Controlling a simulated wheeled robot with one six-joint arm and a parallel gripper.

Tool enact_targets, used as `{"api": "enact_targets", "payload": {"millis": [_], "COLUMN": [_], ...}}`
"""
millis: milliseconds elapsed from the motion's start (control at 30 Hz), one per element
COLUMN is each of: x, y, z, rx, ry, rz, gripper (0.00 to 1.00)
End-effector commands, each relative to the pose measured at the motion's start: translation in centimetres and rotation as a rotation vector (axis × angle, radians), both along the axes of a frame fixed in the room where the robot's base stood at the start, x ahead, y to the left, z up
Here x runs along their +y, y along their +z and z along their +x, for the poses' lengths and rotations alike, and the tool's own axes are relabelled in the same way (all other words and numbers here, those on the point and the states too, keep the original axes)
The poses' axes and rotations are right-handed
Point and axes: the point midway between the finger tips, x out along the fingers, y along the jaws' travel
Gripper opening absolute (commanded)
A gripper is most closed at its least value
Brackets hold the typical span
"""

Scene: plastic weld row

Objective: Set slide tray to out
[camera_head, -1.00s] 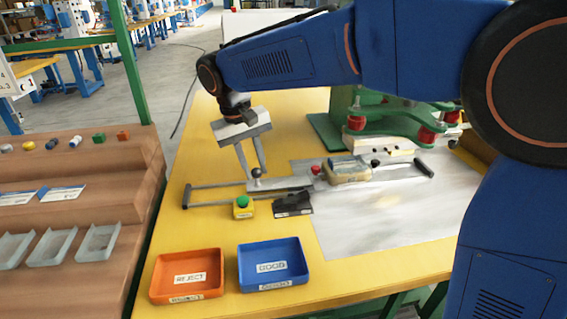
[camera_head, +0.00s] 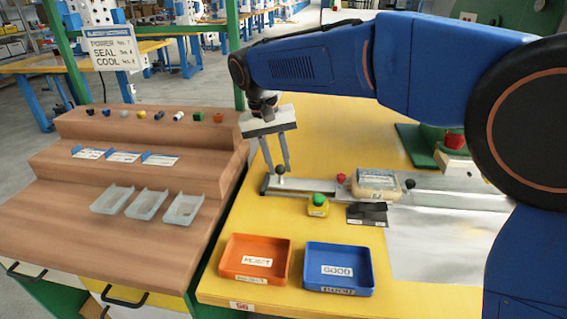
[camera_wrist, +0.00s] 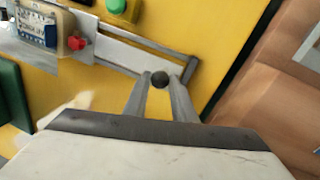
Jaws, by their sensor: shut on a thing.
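The slide tray (camera_head: 312,186) is a flat metal plate on a rail frame. It lies near the left end of its rails in the head view; the plate also shows in the wrist view (camera_wrist: 100,47). It carries a red knob (camera_head: 341,178) and a tan holder (camera_head: 376,192) with a labelled pack (camera_head: 378,176). My gripper (camera_head: 281,168) points down with its fingers shut on the tray's dark ball knob (camera_wrist: 160,79). In the wrist view the knob sits between the fingertips, close to the rails' end bar (camera_wrist: 191,68).
A green button on a yellow box (camera_head: 318,205) and a black block (camera_head: 367,214) stand just in front of the rails. An orange reject bin (camera_head: 226,272) and a blue good bin (camera_head: 369,279) sit nearer. A stepped wooden stand (camera_head: 120,245) is left of the table.

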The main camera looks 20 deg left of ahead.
Motion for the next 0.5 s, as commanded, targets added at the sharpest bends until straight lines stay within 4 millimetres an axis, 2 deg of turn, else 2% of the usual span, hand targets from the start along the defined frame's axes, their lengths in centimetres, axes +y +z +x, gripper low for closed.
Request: {"api": "enact_targets", "payload": {"millis": [233, 267, 300, 333, 500], "x": [0.48, 0.49, 0.49, 0.46, 0.34], "y": [0.14, 0.14, 0.13, 0.12, 0.09], "z": [-0.07, -0.07, -0.06, -0.06, -0.04], "rx": [-0.003, -0.003, -0.003, -0.003, -0.002], "ry": [0.003, 0.003, 0.003, 0.003, 0.003], "rz": [0.012, 0.012, 0.012, 0.011, 0.009], "gripper": [0.00, 0.29, 0.38, 0.42, 0.42]}}
